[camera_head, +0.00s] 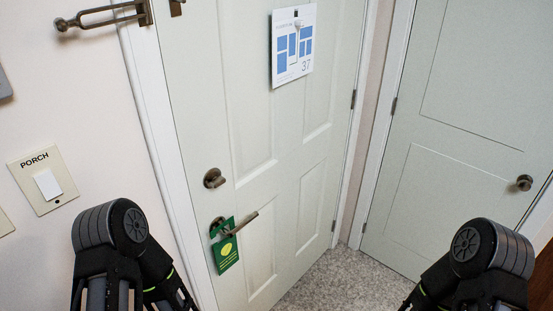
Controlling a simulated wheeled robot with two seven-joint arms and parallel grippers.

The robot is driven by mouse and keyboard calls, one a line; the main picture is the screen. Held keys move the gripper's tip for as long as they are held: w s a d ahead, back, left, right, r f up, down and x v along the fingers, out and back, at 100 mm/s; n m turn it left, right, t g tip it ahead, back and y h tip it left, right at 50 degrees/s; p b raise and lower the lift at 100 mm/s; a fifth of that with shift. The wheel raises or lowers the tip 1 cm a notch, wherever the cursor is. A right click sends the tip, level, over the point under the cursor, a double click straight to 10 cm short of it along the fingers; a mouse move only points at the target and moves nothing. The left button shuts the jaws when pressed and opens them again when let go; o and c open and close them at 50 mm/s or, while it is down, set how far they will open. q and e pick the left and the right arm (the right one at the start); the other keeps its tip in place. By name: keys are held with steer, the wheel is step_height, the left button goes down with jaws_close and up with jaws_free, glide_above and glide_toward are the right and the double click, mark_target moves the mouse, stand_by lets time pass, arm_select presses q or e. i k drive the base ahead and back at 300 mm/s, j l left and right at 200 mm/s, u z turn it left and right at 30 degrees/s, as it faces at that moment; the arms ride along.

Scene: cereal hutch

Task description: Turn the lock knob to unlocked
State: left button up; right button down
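The lock knob (215,178) is a small bronze thumb-turn on the left side of a pale panelled door (245,130). It sits above a bronze lever handle (240,223), and its exact turn angle is hard to tell. A green tag (226,250) with a yellow spot hangs from the lever. My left arm comes in at the lower left, below and left of the knob. My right arm is at the lower right, well away from the knob. Both arms run out of the bottom of the picture, and no fingertips show for either gripper.
A swing-bar latch (103,17) is at the top left, beside the door frame. A switch plate marked PORCH (47,181) is on the left wall. A paper notice (293,46) hangs on the door. A second door (450,120) with a round knob (524,183) stands at right. Speckled floor (340,280) shows between.

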mark_target(215, 182)
steer(key=i+l+u, duration=0.4)
steer(key=l, duration=0.65)
steer(key=i+l+u, duration=0.1)
steer(key=l+u, duration=0.25)
steer(key=l, duration=0.7)
steer(key=l+u, duration=0.4)
steer(key=l, duration=0.75)
